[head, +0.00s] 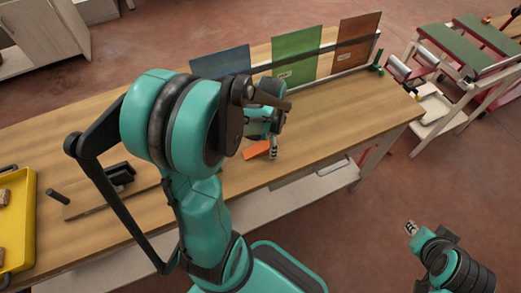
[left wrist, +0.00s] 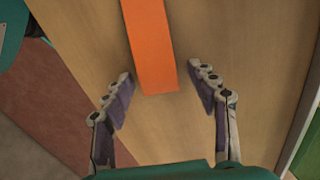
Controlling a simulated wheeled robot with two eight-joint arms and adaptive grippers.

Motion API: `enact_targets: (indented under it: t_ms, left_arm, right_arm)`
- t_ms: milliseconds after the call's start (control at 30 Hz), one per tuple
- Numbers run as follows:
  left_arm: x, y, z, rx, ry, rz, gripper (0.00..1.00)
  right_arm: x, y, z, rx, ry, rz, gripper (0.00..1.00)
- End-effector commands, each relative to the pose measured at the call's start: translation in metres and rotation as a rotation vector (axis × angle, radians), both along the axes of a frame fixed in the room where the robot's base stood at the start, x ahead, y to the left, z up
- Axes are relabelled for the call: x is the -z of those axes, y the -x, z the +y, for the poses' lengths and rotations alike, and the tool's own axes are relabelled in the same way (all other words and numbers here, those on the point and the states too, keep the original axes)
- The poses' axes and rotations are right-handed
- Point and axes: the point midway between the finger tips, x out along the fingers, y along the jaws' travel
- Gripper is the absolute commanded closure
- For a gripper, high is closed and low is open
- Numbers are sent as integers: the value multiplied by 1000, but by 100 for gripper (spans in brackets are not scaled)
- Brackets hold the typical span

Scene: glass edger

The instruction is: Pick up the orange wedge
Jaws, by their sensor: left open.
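The orange wedge (head: 256,149) lies on the wooden table beside my left gripper. In the left wrist view the wedge (left wrist: 150,48) runs down from the top edge, and its near end reaches between the tips of my open left gripper (left wrist: 163,84). Neither finger appears to touch it. In the head view my left gripper (head: 273,151) is low over the table at the wedge's right end, and my arm hides part of the area around it. My right gripper (head: 411,228) is off to the right over the floor, too small to judge.
Blue (head: 221,63), green (head: 297,56) and brown (head: 357,40) panels stand along the table's back. A yellow tray (head: 27,222) and a board with a black block (head: 120,174) are at left. The table top (head: 345,115) right of the gripper is clear.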

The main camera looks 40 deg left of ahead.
Motion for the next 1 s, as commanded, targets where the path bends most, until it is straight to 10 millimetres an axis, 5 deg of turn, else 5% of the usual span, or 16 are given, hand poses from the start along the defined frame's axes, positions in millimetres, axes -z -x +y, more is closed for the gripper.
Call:
enact_targets:
  t_ms: [67,267,667,933,1000]
  left_arm:
    - [-1,0,0,0,0,0,47]
    - [-1,0,0,0,0,0,96]
    - [-7,0,0,0,0,0,97]
    - [-49,0,0,0,0,0,97]
    - [-56,9,-17,5,0,0,97]
  right_arm:
    - [-1,0,0,0,0,0,74]
    - [-1,0,0,0,0,0,74]
    - [-4,0,0,0,0,0,74]
    - [-27,0,0,0,0,0,74]
    - [-32,0,0,0,0,0,74]
